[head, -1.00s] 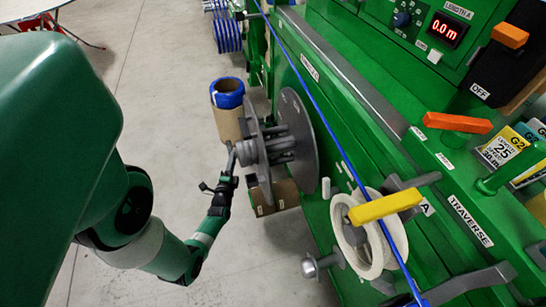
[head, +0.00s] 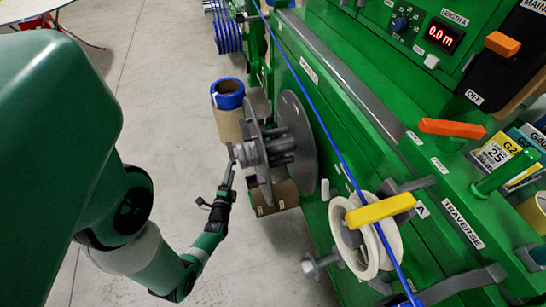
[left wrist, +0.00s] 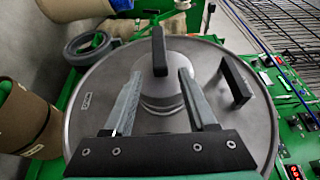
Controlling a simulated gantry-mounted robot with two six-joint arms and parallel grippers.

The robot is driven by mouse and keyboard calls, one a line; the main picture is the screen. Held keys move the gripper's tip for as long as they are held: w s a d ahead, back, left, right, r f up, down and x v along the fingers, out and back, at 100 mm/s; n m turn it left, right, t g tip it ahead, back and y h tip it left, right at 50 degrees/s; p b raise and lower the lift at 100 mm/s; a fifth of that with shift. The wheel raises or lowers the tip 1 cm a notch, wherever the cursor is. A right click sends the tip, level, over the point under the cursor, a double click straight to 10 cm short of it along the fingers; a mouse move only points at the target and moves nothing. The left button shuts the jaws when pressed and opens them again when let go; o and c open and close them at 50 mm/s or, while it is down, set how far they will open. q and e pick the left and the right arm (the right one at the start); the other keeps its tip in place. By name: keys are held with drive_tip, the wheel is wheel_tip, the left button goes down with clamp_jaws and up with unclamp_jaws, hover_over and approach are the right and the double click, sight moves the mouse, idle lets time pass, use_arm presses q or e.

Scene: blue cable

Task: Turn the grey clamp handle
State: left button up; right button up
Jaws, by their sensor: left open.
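The grey clamp handle (left wrist: 159,52) is a short dark bar on the hub at the middle of a round grey reel disc (left wrist: 88,130) in the left wrist view. It stands nearly upright in that picture. My left gripper (left wrist: 159,72) is open, with one finger on each side of the handle's lower end and a gap on both sides. In the head view my left gripper (head: 230,162) is at the outer face of the reel (head: 257,165), close to the hub. The handle is hard to make out there. My right gripper is not in view.
A second black handle (left wrist: 236,84) stands on the disc's right side. A cardboard tube with a blue end (head: 228,108) is beside the reel. The green machine (head: 345,130) fills the right, with a blue cable (head: 330,127) running along it.

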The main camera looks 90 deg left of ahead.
use_arm(q)
drive_tip(key=s+d, duration=0.1)
drive_tip(key=d, duration=0.5)
drive_tip(key=shift+d+p, duration=0.15)
drive_tip(key=shift+p, duration=0.3)
